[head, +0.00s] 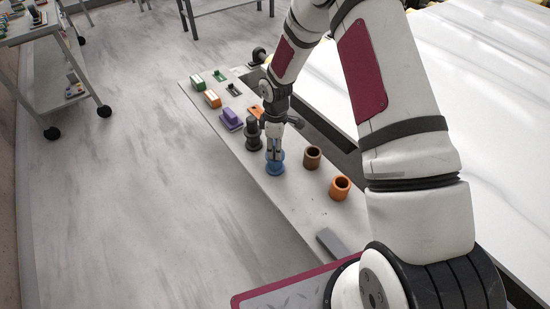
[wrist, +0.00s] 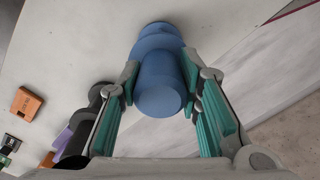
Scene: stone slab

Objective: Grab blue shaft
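The blue shaft (head: 275,168) stands upright on the bench, with a wider collar at its foot. In the wrist view the blue shaft (wrist: 160,85) lies between the two fingers, its round end toward the camera. My gripper (head: 274,153) points down at it from above. In the wrist view both finger pads of my gripper (wrist: 160,76) are against the sides of the shaft, with no clear gap. The shaft's foot appears to rest on the bench.
A dark grey shaft-like part (head: 253,134) stands close to the left. A brown ring (head: 312,157) and an orange ring (head: 340,188) stand to the right. A purple block (head: 231,120) and several small parts lie further back. A grey bar (head: 331,243) lies nearer.

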